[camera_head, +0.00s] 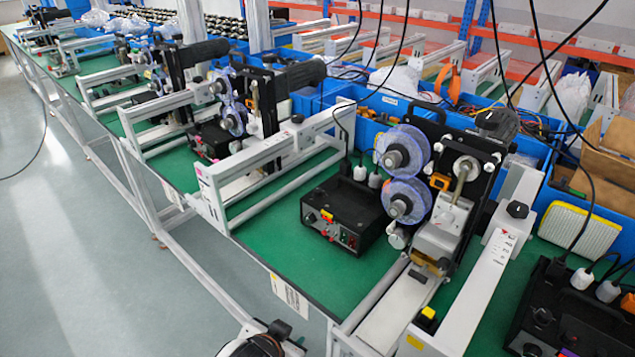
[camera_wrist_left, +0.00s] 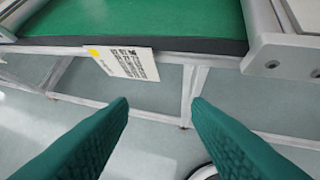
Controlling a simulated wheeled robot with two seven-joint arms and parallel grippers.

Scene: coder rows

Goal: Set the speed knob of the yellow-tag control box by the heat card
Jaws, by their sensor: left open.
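The black control box (camera_head: 340,215) with a small yellow tag (camera_head: 327,215) stands on the green bench mat, left of the machine with two blue reels. Its front faces the aisle and bears small knobs and red parts; knob settings are too small to read. A white printed card with a yellow corner, likely the heat card (camera_head: 290,296), hangs at the bench's front edge below this box. It also shows in the left wrist view (camera_wrist_left: 125,62), its text unreadable. My left gripper (camera_wrist_left: 160,103) is open and empty, its green fingertips apart from the card. My right gripper is not in view.
Another black control box (camera_head: 555,315) with a red tag stands at the right. A further box (camera_head: 210,140) stands farther down the row. White rails (camera_head: 285,150) cross the bench between stations. Cables hang at the upper right. The floor aisle (camera_head: 80,250) is clear.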

